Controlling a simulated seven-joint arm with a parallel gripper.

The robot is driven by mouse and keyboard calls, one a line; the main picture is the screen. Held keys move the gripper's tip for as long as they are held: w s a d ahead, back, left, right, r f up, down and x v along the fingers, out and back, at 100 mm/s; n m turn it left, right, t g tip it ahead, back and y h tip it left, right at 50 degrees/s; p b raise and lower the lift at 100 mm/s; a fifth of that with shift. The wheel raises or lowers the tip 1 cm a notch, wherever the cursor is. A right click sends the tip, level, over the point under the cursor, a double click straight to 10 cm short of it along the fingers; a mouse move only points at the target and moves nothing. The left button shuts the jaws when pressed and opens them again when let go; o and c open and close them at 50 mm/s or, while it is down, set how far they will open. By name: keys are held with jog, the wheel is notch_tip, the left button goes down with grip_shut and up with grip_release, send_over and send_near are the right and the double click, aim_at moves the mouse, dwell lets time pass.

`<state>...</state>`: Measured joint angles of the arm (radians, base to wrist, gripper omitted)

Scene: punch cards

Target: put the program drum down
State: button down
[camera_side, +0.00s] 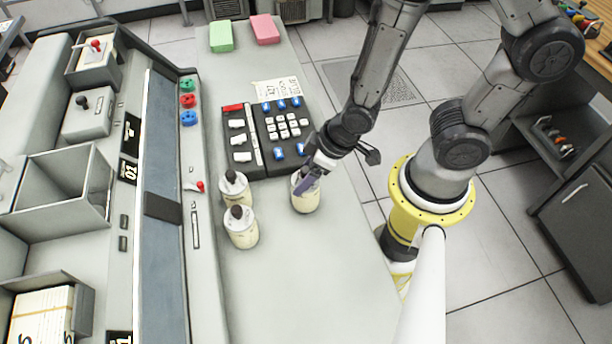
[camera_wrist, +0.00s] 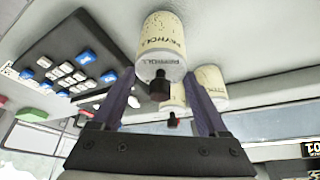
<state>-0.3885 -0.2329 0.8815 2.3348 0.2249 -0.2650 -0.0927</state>
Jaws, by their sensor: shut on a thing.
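My gripper (camera_side: 309,182) is shut on a cream program drum (camera_side: 306,203), and its purple fingers reach down to the top of it. The drum is upright, at or just above the grey desktop; I cannot tell whether it touches. In the wrist view the held drum (camera_wrist: 161,42) shows the word PAYROLL, and its dark knob points toward my gripper (camera_wrist: 158,80), between the two fingers. Two more cream drums with dark knobs, one behind (camera_side: 234,188) and one in front (camera_side: 241,228), stand upright to the left of the held one, apart from it.
A black keypad (camera_side: 263,172) with white and blue keys lies just behind the drums. A paper note (camera_side: 277,90), a green block (camera_side: 221,37) and a pink block (camera_side: 265,29) lie farther back. A card machine (camera_side: 160,245) borders the left. The front desktop (camera_side: 310,290) is clear.

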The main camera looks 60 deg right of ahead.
jog(key=shift+f, duration=0.65)
jog(key=shift+f, duration=0.1)
grip_release()
jog(key=shift+f, duration=0.1)
